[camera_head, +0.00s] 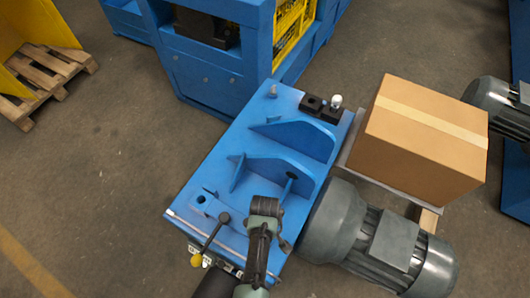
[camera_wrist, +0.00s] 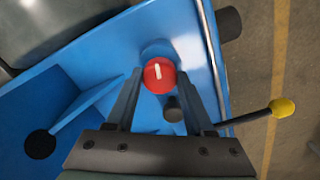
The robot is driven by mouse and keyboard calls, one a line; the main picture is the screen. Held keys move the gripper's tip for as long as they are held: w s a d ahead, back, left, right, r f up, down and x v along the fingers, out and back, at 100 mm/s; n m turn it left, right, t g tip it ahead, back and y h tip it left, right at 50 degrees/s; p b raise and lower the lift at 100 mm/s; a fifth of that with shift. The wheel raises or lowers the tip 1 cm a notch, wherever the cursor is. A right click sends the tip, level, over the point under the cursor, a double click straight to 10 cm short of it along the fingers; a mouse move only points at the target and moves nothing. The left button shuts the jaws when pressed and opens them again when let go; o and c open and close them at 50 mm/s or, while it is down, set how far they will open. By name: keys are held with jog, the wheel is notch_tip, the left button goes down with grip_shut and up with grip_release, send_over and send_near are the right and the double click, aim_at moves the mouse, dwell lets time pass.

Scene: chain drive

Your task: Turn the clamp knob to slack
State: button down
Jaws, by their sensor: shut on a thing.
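The clamp knob (camera_wrist: 159,75) is a round red cap with a white pointer mark, on the blue machine plate (camera_wrist: 195,60). In the wrist view the mark runs nearly straight up and down. My gripper (camera_wrist: 159,80) is shut on the knob, one finger on each side. In the head view my arm reaches over the near end of the blue plate (camera_head: 225,165) and hides the knob and fingertips.
A lever with a yellow ball (camera_wrist: 283,108) sticks out beside the knob; its ball also shows in the head view (camera_head: 197,260). A grey motor (camera_head: 345,222) stands right of the plate, with a cardboard box (camera_head: 415,145) behind it. Upright blue ribs (camera_head: 270,175) rise from the plate.

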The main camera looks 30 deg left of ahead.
jog(key=shift+c, duration=1.4)
grip_release()
notch_tip(320, 180, up, 13)
jog(key=p, duration=0.1)
